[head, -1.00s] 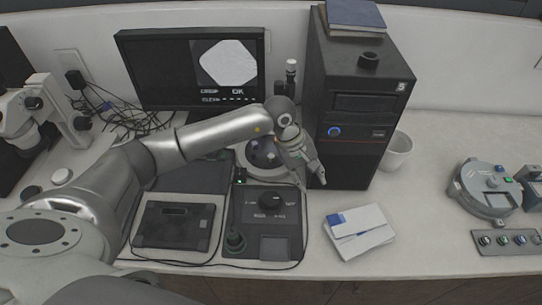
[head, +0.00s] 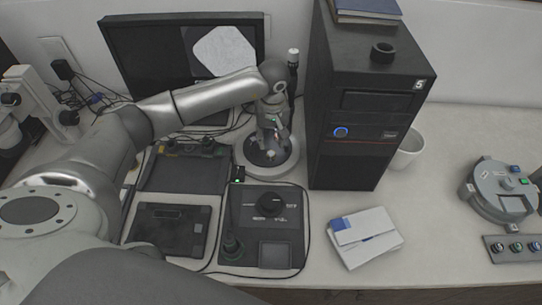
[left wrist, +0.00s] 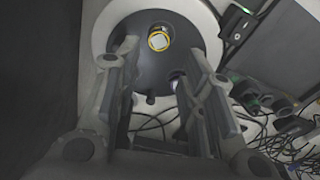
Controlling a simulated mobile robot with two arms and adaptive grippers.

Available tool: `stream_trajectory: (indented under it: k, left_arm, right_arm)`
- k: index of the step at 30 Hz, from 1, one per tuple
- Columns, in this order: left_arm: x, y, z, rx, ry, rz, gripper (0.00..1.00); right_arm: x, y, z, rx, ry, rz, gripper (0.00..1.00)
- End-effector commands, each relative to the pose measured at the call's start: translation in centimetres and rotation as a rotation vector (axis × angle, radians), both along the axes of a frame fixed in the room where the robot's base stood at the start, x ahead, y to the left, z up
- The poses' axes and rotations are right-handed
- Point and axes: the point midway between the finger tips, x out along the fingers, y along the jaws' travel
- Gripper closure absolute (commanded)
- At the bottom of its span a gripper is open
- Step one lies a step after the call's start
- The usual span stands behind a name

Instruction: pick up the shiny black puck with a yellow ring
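A small round piece with a yellow ring and a pale centre (left wrist: 159,39) sits in a dark round plate (left wrist: 178,67) in the left wrist view. It looks like the yellow-ringed puck, but its black body cannot be told from the dark plate. In the head view the plate sits on a white round base (head: 285,167) behind the control box. My left gripper (head: 270,140) is above this plate and points down. In the left wrist view my left gripper (left wrist: 163,55) is open and empty, its two fingers on either side of the ringed piece's line. My right gripper is not in view.
A tall black cabinet (head: 350,165) stands close to the right of the plate. A monitor (head: 150,60) is behind. A control box with a knob (head: 260,225) is in front. A black ring-shaped piece (head: 383,52) lies on the cabinet. Cables run at the left.

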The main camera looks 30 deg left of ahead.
Motion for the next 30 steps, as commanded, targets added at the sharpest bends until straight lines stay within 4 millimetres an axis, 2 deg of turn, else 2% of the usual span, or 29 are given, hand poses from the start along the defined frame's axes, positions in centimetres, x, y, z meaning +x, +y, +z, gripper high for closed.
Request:
stream_trajectory:
  k: [1, 4, 7, 17, 25, 30]
  left_arm:
    - [0.1, 0.0, -1.4, -0.001, 0.001, 0.0, 0.63]
    - [0.2, 0.1, -2.4, -0.001, 0.0, 0.0, 0.63]
    - [0.2, 0.1, -2.9, -0.002, 0.0, 0.001, 0.63]
    - [0.3, 0.1, -7.4, -0.002, 0.001, 0.001, 0.63]
    - [0.4, 0.2, -7.5, -0.001, -0.002, 0.0, 0.63]
    - [0.4, 0.2, -7.5, -0.002, -0.001, 0.0, 0.85]
  right_arm:
    - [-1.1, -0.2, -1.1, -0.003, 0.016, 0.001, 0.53]
    - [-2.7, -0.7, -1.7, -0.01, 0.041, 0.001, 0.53]
    - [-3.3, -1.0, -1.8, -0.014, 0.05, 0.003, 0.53]
    - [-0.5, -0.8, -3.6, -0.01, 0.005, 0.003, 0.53]
    - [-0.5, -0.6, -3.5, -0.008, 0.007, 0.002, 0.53]
    - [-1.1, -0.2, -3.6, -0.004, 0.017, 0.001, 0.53]
